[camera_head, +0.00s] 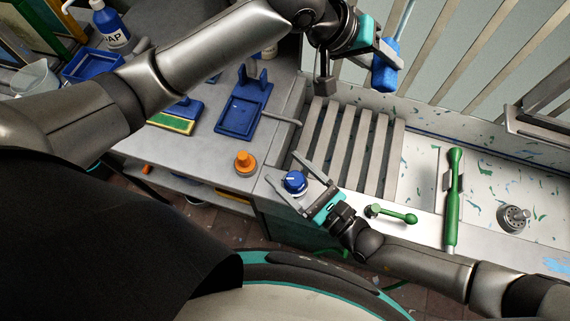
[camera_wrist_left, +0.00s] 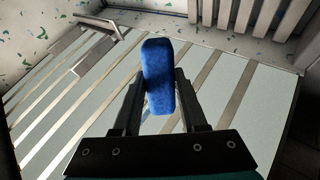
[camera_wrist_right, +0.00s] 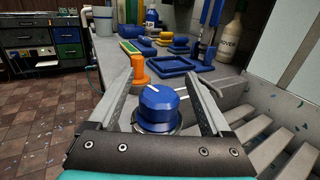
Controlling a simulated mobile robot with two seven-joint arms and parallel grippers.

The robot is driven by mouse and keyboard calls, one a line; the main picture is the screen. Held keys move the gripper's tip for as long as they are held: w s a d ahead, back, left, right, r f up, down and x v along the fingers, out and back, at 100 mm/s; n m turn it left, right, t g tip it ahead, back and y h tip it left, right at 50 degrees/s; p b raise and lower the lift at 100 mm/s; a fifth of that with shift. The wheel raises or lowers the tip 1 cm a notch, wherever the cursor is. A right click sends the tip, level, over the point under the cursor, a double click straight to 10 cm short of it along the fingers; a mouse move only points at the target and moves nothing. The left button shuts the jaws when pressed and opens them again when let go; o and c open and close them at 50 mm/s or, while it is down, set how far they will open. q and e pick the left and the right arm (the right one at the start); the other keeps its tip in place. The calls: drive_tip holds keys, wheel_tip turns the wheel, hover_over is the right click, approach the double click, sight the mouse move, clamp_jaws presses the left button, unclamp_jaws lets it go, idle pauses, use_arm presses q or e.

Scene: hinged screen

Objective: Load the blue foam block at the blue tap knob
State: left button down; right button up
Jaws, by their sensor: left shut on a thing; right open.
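The blue foam block (camera_head: 386,72) is held in my left gripper (camera_head: 382,50), up at the top of the head view over the slatted screen. The blue tap knob (camera_head: 294,182) with a white pointer mark sits at the counter's edge beside the slatted rack. My right gripper (camera_head: 307,181) is open with its fingers on either side of the knob. In the right wrist view the knob (camera_wrist_right: 158,103) lies between the fingers, with gaps visible.
An orange knob (camera_head: 245,162) stands left of the blue knob. A green lever (camera_head: 392,214) and a long green handle (camera_head: 453,200) are to the right. The slatted rack (camera_head: 350,140) lies behind my right gripper. Blue trays (camera_head: 243,113) and a soap bottle (camera_head: 110,25) stand on the counter.

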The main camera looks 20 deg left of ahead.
drive_tip(key=shift+w+a, duration=0.35)
drive_tip(key=shift+a, duration=0.3)
drive_tip(key=shift+c, duration=0.4)
clamp_jaws()
